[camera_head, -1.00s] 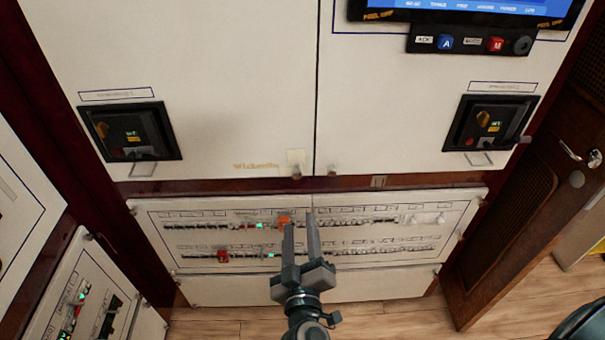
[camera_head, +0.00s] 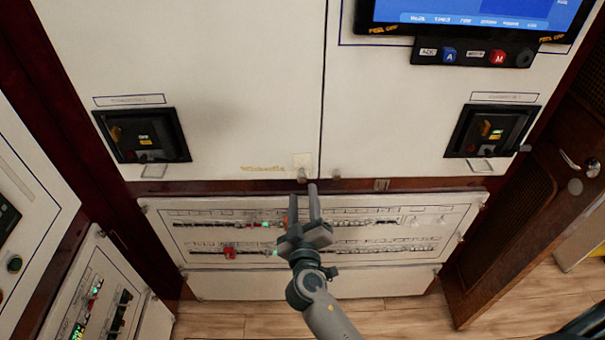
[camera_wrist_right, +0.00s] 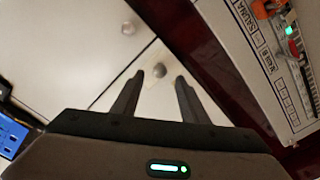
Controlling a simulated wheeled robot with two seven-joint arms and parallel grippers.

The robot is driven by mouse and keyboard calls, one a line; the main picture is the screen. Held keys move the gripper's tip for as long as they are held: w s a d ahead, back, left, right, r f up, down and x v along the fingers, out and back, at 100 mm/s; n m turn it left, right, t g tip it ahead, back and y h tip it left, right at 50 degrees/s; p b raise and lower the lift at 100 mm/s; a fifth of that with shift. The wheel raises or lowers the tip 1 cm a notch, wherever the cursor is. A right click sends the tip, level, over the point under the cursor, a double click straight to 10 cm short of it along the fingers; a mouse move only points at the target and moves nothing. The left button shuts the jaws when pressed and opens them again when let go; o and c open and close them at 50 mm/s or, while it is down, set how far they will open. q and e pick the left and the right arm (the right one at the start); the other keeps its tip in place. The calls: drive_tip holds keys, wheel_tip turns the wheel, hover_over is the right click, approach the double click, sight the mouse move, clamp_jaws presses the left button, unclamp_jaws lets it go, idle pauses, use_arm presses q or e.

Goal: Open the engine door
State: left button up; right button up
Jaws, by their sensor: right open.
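Two pale cabinet doors meet at a vertical seam, the left door (camera_head: 210,90) and the right door (camera_head: 390,110). Each has a small round knob at its lower inner corner: the left knob (camera_head: 301,175), below a pale tag, and the right knob (camera_head: 335,175). I cannot read which one is the engine door. My right gripper (camera_head: 303,190) is open and empty, its fingertips just below the left knob. In the right wrist view, the tagged knob (camera_wrist_right: 160,71) shows beyond and between the open fingers; the other knob (camera_wrist_right: 127,28) is farther off. My left gripper is not in view.
A breaker panel (camera_head: 400,215) with rows of switches lies below the doors, partly hidden by my right arm. Black switch units (camera_head: 145,135) and (camera_head: 488,130) sit on the doors. A screen (camera_head: 470,12) is above right. A wooden door (camera_head: 520,210) stands at the right.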

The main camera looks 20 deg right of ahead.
sight(302, 181)
drive_tip(key=p+x, duration=0.2)
drive_tip(key=x, duration=0.5)
drive_tip(key=shift+w, duration=0.1)
clamp_jaws()
drive_tip(key=shift+f, duration=0.1)
idle(1.2)
